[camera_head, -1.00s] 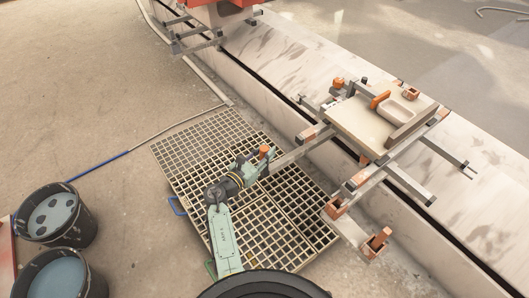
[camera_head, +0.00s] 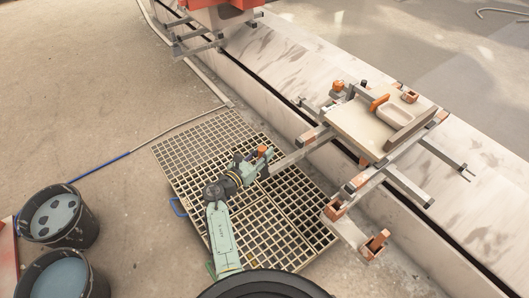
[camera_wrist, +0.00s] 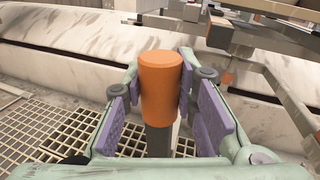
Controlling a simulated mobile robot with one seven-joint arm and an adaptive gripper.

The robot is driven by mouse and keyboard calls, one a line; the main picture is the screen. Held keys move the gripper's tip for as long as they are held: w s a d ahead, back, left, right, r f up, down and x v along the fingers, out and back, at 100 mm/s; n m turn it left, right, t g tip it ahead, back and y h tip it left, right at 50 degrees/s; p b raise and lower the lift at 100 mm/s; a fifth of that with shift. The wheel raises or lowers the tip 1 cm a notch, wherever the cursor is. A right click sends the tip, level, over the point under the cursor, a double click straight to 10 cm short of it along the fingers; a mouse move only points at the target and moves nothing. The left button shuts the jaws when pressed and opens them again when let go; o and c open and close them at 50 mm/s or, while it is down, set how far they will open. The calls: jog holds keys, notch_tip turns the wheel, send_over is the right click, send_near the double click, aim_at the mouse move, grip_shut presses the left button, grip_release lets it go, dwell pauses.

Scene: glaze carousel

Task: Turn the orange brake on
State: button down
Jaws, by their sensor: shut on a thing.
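The orange brake handle (camera_wrist: 160,85) is a rounded upright cylinder on a grey stem in the middle of the wrist view. It also shows as a small orange tip (camera_head: 263,151) at the end of my arm in the head view. My gripper (camera_wrist: 159,100) has its purple pads on either side of the handle and is shut on it. In the head view my gripper (camera_head: 254,164) is at the near end of a grey bar that reaches out from the carriage (camera_head: 352,133). The foot of the handle is hidden in the wrist view.
The carriage bears a pale board with a basin and orange parts. An orange-capped post (camera_head: 377,242) stands at its front arm. A floor grating (camera_head: 190,150) lies under my arm. Two dark buckets (camera_head: 75,235) stand at left. A long pale wall (camera_head: 290,60) runs behind.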

jog(key=shift+w+a+r+n+p, duration=0.2)
jog(key=shift+w+a+n+p, duration=0.1)
jog(key=shift+w+p, duration=0.1)
jog(key=w+a+f+n+g+p, duration=0.1)
jog(key=w+a+f+n+g, duration=0.1)
jog(key=w+a+f+n, duration=0.2)
jog(key=shift+w+f+n+p, duration=0.4)
jog(key=shift+w+n, duration=0.45)
jog(key=shift+n, duration=0.65)
jog(key=c, duration=1.5)
grip_release()
jog(key=shift+o, duration=1.1)
jog(key=shift+a, duration=0.1)
jog(key=v, duration=1.2)
jog(key=shift+r, duration=0.15)
